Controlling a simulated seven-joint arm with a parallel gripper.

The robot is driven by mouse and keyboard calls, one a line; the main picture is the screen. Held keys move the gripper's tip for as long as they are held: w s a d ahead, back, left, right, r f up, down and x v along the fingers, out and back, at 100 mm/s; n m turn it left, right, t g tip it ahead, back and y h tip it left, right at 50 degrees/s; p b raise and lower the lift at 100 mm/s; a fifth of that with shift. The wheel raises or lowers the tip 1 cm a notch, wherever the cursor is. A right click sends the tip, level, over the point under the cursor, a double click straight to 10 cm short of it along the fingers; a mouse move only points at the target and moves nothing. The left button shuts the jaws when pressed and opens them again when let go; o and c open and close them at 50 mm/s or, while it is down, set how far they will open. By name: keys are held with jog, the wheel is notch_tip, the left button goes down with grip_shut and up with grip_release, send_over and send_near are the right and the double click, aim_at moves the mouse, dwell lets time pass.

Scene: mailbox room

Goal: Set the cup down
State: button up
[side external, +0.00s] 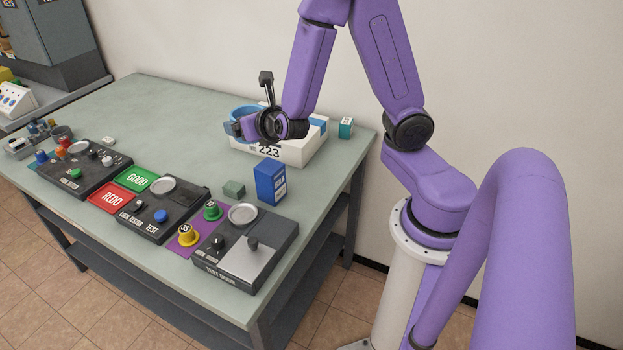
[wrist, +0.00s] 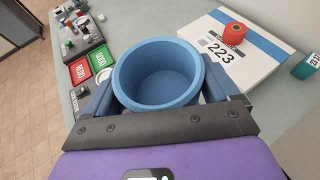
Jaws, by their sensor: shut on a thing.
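A blue round cup (wrist: 158,75) fills the middle of the wrist view, its open mouth facing the camera and its inside empty. My gripper (wrist: 155,95) is shut on the cup, with a finger on each side of it. In the side external view my gripper (side external: 240,128) is over the table (side external: 180,100), by the left end of the white box marked 223. The blue cup (side external: 246,113) shows there only in part, behind the wrist. I cannot tell whether its base touches anything.
The white box (side external: 290,150) lies at the table's back right, with an orange roll (wrist: 235,33) on it. A teal block (side external: 345,127), a blue box (side external: 270,182) and a grey-green block (side external: 234,188) stand nearby. Test panels (side external: 245,250) line the front. The back left table is clear.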

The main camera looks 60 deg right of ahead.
jog(key=s+d+f+m+g+h, duration=0.2)
jog(key=d+f+h, duration=0.1)
jog(key=d+f, duration=0.4)
jog(key=m+g+h, duration=0.2)
jog(key=m, duration=0.1)
send_over(312, 179)
notch_tip(312, 179, down, 7)
jog(key=shift+f, duration=3.7)
jog(key=shift+f, duration=0.1)
jog(key=o, duration=0.8)
